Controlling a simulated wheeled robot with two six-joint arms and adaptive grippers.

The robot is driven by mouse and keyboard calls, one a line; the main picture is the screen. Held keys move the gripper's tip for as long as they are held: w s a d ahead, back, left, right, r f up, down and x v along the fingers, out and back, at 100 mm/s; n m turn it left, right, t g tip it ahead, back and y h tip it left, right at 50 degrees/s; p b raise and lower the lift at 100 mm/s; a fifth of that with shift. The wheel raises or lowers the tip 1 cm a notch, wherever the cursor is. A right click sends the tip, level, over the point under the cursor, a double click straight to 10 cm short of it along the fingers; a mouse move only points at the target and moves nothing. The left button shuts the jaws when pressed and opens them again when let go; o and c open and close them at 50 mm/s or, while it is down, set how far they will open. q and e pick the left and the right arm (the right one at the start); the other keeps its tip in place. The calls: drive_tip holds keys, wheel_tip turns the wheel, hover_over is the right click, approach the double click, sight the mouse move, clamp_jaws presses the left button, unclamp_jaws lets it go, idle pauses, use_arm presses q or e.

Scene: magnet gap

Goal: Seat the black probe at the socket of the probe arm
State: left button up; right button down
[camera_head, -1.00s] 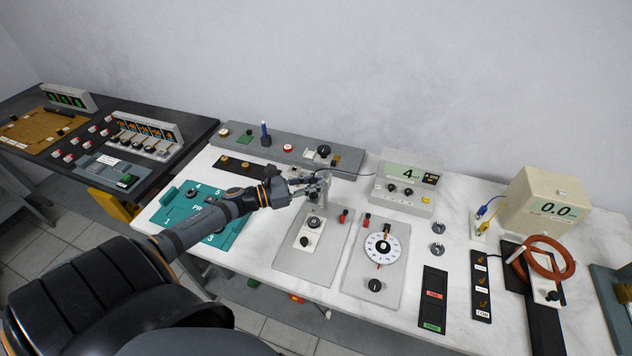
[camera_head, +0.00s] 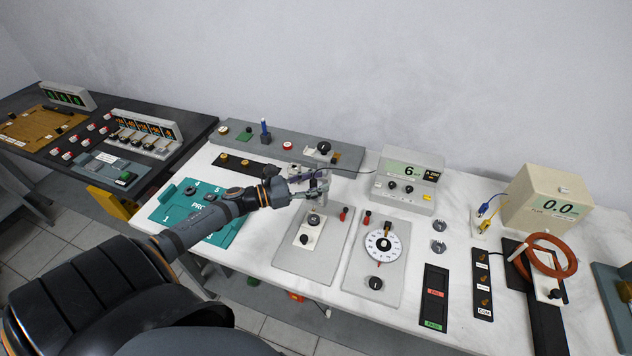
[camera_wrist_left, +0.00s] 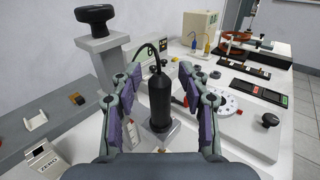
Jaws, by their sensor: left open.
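The black probe (camera_wrist_left: 161,103) stands roughly upright in the left wrist view, with a black cable curving from its top. My left gripper (camera_wrist_left: 160,95) is open around it, with a visible gap between each finger and the probe. The probe's lower end is at a light grey piece (camera_wrist_left: 170,137); how deep it sits there I cannot tell. A grey post with a black knob (camera_wrist_left: 97,17) rises just left of the fingers. In the head view my left gripper (camera_head: 318,186) is above the back of a grey plate (camera_head: 299,258) and hides the socket.
A meter (camera_head: 408,182) reading 6 stands behind, right of the gripper. A dial plate (camera_head: 360,268) lies to the right, with red terminals nearby. A teal tray (camera_head: 165,217) lies under my left forearm. A long grey base (camera_head: 297,151) runs along the back.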

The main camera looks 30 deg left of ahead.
use_arm(q)
drive_tip(key=v, duration=1.2)
idle(0.7)
